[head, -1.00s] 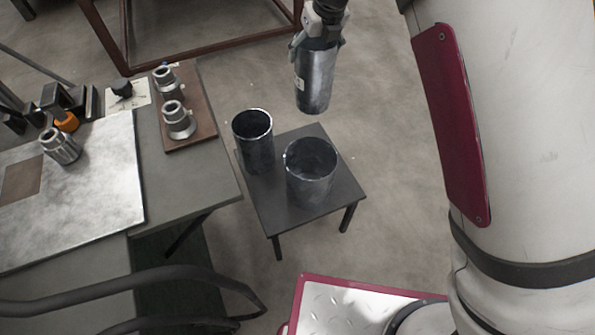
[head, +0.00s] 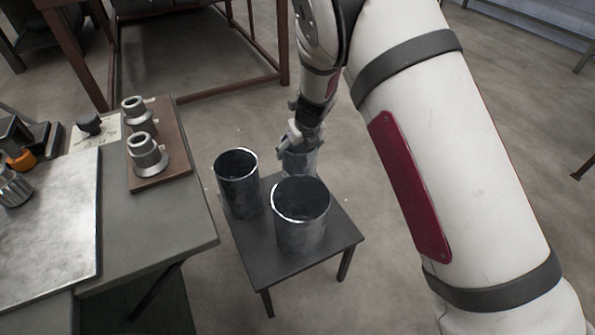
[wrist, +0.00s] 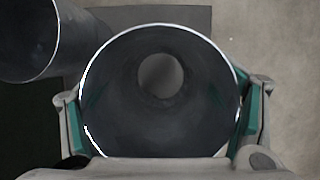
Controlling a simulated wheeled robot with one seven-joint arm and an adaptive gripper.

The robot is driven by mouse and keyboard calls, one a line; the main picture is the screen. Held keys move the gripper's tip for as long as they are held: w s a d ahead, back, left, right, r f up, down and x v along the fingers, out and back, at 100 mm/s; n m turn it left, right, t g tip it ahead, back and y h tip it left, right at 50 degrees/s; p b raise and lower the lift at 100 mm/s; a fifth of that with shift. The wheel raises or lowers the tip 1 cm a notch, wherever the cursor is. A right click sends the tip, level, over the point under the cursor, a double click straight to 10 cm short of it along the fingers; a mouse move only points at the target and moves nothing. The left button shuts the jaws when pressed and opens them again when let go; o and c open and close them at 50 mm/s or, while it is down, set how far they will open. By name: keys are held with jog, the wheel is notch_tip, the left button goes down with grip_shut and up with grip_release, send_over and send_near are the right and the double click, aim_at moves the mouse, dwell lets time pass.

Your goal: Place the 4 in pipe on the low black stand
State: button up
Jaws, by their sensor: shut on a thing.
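My gripper (head: 298,140) is shut on a grey metal pipe (head: 300,162), holding it roughly upright at the back of the low black stand (head: 335,232). In the wrist view, the held pipe (wrist: 160,125) sits between the green-padded fingers (wrist: 162,118), and a pale surface shows through its bore. A wide pipe (head: 300,222) and a narrower pipe (head: 238,188) stand on the stand. The wide pipe hides the held pipe's lower end, so I cannot tell whether it touches the stand. Another pipe's rim (wrist: 30,45) shows at upper left in the wrist view.
A grey workbench (head: 185,215) stands left of the stand, with two metal fittings on a brown board (head: 178,170) and a metal sheet (head: 60,225). A brown steel frame (head: 200,88) is behind. The floor right of the stand is open.

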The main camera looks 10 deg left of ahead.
notch_tip(320, 180, down, 7)
jog(key=b, duration=0.2)
jog(key=shift+r+b, duration=0.15)
jog(key=shift+b, duration=0.25)
jog(key=o, duration=1.9)
jog(key=p+v, duration=0.5)
jog(key=v, duration=0.7)
jog(key=shift+r, duration=0.1)
